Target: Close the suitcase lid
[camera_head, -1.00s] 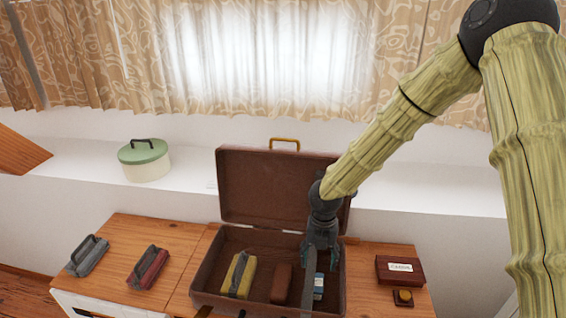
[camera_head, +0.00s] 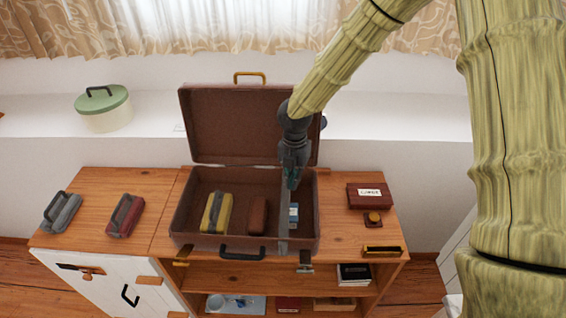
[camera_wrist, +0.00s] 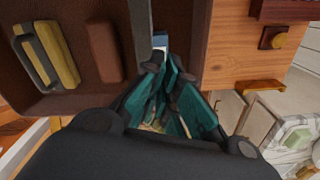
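The brown suitcase (camera_head: 183,212) stands open on the wooden cabinet top. Its lid (camera_head: 228,125) is raised at the back, close to upright, with a brass handle (camera_head: 249,75) on its top edge. In the base lie a yellow handled item (camera_head: 216,212), a brown block (camera_head: 257,215) and a small blue-and-white item (camera_head: 294,213), with a grey divider (camera_head: 284,222). My gripper (camera_head: 291,183) hangs above the right part of the base, in front of the lid. In the wrist view, its teal fingers (camera_wrist: 168,100) are close together with nothing clearly between them; whether they fully meet is unclear.
A grey handled item (camera_head: 62,213) and a red one (camera_head: 125,215) stand left of the suitcase. A dark red box (camera_head: 369,196) and a small brass-topped block (camera_head: 373,219) lie right. A green-lidded tin (camera_head: 104,108) stands on the white ledge behind.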

